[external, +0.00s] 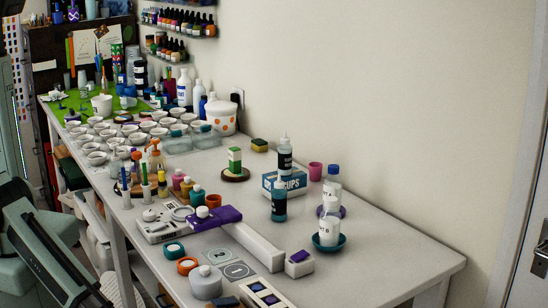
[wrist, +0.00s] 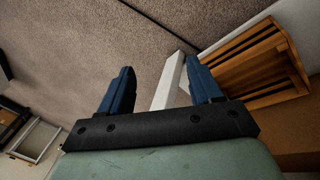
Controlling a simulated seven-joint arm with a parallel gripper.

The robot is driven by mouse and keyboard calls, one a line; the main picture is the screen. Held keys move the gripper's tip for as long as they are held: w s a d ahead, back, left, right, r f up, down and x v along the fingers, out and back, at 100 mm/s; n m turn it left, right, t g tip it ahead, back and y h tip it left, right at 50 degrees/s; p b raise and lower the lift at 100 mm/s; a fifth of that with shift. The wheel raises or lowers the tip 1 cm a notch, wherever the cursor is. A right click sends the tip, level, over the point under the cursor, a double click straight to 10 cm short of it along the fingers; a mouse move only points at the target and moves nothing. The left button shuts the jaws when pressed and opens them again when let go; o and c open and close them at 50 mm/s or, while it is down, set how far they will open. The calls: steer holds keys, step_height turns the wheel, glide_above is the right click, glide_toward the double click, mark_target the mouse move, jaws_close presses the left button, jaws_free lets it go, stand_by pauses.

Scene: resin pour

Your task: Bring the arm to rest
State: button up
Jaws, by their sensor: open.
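My gripper (wrist: 160,72) shows in the wrist view with its two blue fingers wide apart and nothing between them. Behind the gap are a brown carpeted floor and a white bar. No object touches the fingers. In the external view, green-grey links of my arm (external: 30,240) are at the lower left, off the left side of the white table (external: 390,265). I cannot make out the gripper's fingers there.
The table holds several white cups, bottles, a purple-topped piece (external: 215,215), a white bottle in a teal dish (external: 328,240) and a cups box (external: 284,184). The table's right front is clear. A wooden crate (wrist: 250,62) is at the right of the wrist view.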

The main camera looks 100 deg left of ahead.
steer(key=s+a+f+g+y, duration=0.1)
steer(key=s+a+g, duration=0.1)
steer(key=s+a, duration=0.3)
steer(key=s+a+f+m+g+y, duration=0.1)
steer(key=s+a+g, duration=0.2)
steer(key=s, duration=0.8)
steer(key=s+a+f+g, duration=0.1)
steer(key=s+a+g, duration=0.2)
steer(key=s+a, duration=0.4)
steer(key=shift+s+a+f+y, duration=0.35)
steer(key=shift+s+f+y, duration=0.05)
steer(key=shift+s, duration=0.6)
